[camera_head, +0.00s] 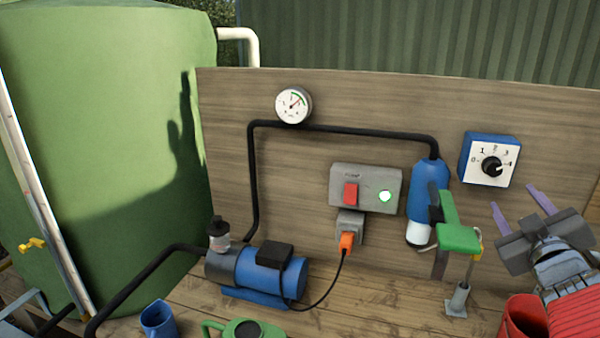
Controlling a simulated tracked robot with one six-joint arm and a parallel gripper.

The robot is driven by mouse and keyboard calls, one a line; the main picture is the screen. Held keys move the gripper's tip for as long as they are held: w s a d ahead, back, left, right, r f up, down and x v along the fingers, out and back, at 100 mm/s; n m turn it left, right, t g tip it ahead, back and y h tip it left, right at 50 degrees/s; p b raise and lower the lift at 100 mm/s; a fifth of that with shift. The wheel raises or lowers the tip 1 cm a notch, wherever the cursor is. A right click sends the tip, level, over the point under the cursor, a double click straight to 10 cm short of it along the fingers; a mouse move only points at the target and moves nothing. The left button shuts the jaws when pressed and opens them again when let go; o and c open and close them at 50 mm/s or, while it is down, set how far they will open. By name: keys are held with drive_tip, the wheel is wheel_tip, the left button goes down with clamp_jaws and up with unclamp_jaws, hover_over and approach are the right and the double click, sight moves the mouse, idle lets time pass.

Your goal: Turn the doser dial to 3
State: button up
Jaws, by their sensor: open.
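The doser dial is a black round knob (491,167) on the white face of a blue box (466,158), fixed to the wooden board at the right. Small numbers ring the knob, with 1 at upper left and higher ones toward the right. A small pale mark on the knob seems to face right, near the last number; it is too small to be sure. My gripper (512,196) is at the lower right, just below the dial in the picture. Its two purple fingers are apart, with nothing between them. It does not appear to touch the dial.
A blue canister (428,190) and a green-handled tool (458,237) are left of my gripper. A red container (522,318) is below it. A switch box (366,188), pressure gauge (293,105), blue pump (270,275) and green tank (100,130) stand farther left. The board around the dial is bare.

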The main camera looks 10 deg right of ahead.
sight(494, 170)
drive_tip(key=shift+w, duration=0.1)
drive_tip(key=m, duration=0.6)
drive_tip(key=shift+w+d+r+m, duration=0.1)
drive_tip(key=shift+m, duration=0.2)
drive_tip(key=shift+x, duration=6.9)
drive_tip(key=c, duration=1)
drive_tip(key=shift+c, duration=0.2)
